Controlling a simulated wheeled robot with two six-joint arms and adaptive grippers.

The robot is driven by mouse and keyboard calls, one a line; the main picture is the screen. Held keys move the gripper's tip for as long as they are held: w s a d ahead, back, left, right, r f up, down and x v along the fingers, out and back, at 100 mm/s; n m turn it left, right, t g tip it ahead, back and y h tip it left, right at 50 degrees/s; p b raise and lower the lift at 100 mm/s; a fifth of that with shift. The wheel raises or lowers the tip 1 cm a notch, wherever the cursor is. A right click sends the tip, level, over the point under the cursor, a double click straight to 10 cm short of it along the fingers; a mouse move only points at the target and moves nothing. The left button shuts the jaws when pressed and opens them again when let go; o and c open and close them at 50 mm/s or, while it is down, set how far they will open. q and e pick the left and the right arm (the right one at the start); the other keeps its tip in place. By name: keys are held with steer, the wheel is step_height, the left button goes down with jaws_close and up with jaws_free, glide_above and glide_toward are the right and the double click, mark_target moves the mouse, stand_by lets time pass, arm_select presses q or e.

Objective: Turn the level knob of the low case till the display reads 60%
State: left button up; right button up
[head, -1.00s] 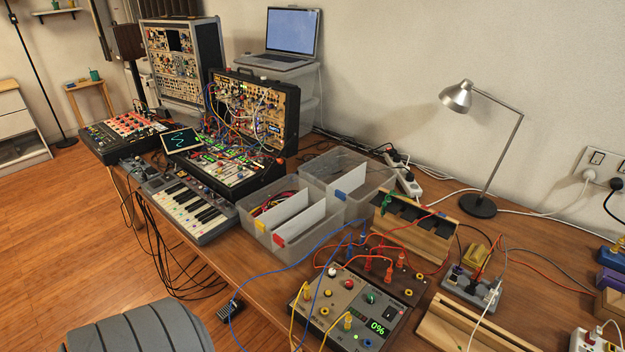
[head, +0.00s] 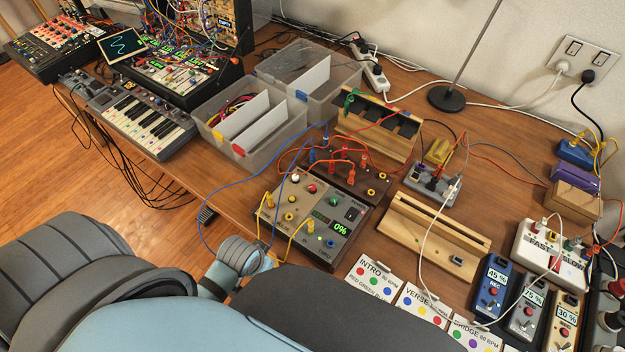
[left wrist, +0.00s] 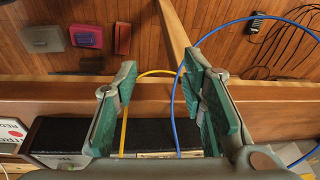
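The low case (head: 290,205) is a beige and dark box near the table's front edge. Its display (head: 340,228) reads 0% in green. Its top has white, red, green and black knobs and yellow plugs; I cannot read which knob is the level knob. My left gripper (left wrist: 158,75) shows in the left wrist view as two green-padded fingers, apart, with nothing gripped. Yellow and blue cables run near or between them, and a dark case side lies below. In the head view my arm is near the case's front left; the fingertips are hidden or unclear. My right gripper is not in view.
Blue, yellow and red cables loop around the case. A dark patch box (head: 345,180) stands behind it and a wooden rack (head: 435,228) to its right. Printed cards (head: 368,278) lie in front of the rack. Clear bins (head: 250,135) stand at the back left.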

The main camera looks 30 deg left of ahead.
arm_select(q)
steer(key=shift+n+g, duration=0.5)
steer(key=shift+n, duration=0.3)
steer(key=w+r, duration=0.3)
steer(key=w, duration=0.2)
steer(key=w+r, duration=0.4)
steer(key=w, duration=0.1)
steer(key=w+r, duration=0.4)
steer(key=w, duration=0.1)
steer(key=shift+w+d+r+p, duration=0.1)
steer(key=shift+w+d+p, duration=0.05)
steer(key=shift+d+p, duration=0.15)
step_height(320, 180, up, 8)
steer(key=n+g+h, duration=0.1)
steer(key=g, duration=0.1)
glide_above(312, 187)
step_height(312, 187, down, 14)
steer(key=b, duration=0.4)
steer(key=shift+w+r, duration=0.15)
steer(key=shift+r, duration=0.1)
jaws_close()
